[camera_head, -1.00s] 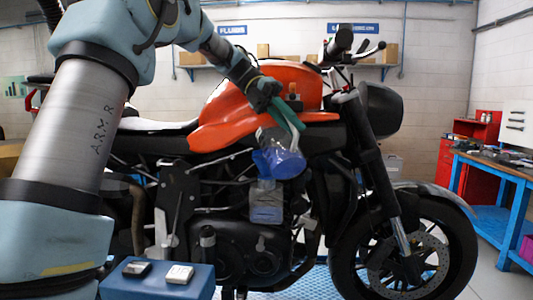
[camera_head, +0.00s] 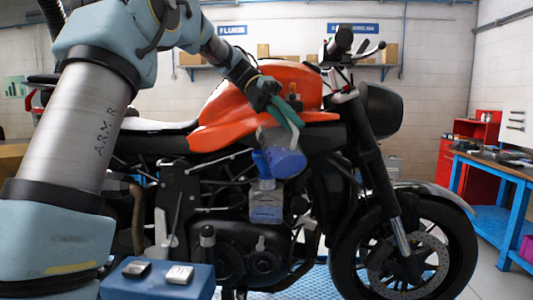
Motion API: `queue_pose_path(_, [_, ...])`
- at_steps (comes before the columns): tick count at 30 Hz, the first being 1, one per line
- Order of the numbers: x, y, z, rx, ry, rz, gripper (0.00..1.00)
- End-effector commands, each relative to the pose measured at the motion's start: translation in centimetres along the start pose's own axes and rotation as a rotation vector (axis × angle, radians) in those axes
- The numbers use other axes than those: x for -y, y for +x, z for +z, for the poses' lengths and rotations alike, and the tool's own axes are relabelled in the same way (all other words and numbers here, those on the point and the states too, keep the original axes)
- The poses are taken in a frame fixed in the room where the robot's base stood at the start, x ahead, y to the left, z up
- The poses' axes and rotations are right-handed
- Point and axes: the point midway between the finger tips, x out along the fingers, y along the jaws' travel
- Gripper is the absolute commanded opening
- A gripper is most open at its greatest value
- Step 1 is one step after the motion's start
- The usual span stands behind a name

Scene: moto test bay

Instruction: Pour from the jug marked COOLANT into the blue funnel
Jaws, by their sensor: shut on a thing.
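My gripper (camera_head: 268,100) is in front of the orange tank of the motorcycle and is shut on the green handle (camera_head: 287,112) of a greyish jug. The jug (camera_head: 271,138) hangs below the gripper, tilted, with its lower end toward the blue funnel. No COOLANT marking is readable on it. The blue funnel (camera_head: 283,163) shows directly below the jug, in front of the bike's frame. The jug overlaps its upper part, so I cannot tell whether they touch. No stream of liquid is clearly visible.
The motorcycle (camera_head: 232,122) fills the middle. A translucent bluish container (camera_head: 266,205) sits below the funnel. A blue box (camera_head: 160,282) at the front left bears two small items. A blue workbench (camera_head: 500,170) and a red cabinet (camera_head: 460,155) stand at right.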

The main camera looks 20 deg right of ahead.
Motion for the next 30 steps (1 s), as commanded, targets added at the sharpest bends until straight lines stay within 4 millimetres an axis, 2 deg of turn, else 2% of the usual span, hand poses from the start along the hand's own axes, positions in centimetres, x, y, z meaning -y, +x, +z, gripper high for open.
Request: queue_pose_path(30, [0.3, -0.58, 0.19, -0.005, -0.015, -0.036, 0.0])
